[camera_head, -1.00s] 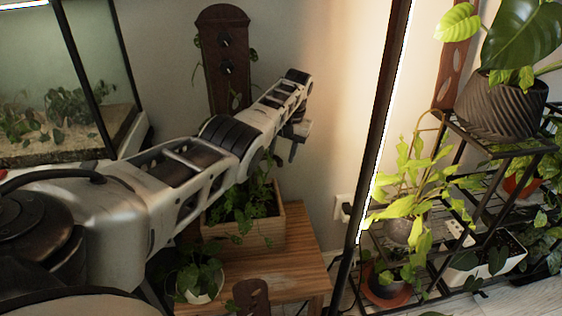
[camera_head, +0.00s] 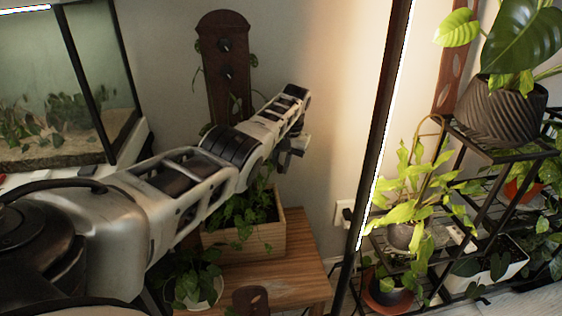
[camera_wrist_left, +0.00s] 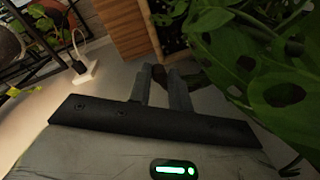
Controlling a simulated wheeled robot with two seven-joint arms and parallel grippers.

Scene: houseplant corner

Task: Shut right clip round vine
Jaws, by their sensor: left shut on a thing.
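A tall dark brown board (camera_head: 216,98) stands against the wall behind my left arm. Two small dark knobs or clips show on it, an upper one (camera_head: 225,45) and a lower one (camera_head: 226,73); I cannot tell which is the right clip, or whether either is open. Thin vine leaves (camera_head: 254,87) show at the board's edges. My left gripper (camera_head: 284,162) hangs right of the board, above the planter. In the left wrist view its fingers (camera_wrist_left: 160,76) are close together on a small reddish-brown thing, too small to name. My right gripper is out of view.
A wooden planter (camera_head: 265,243) with leafy vines stands on a wooden bench (camera_head: 290,275), beside a white pot (camera_head: 205,293). A glass tank (camera_head: 115,60) is at left. A dark upright post (camera_head: 378,130) and a plant rack (camera_head: 475,155) are at right. Large leaves (camera_wrist_left: 250,60) crowd the wrist view's right.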

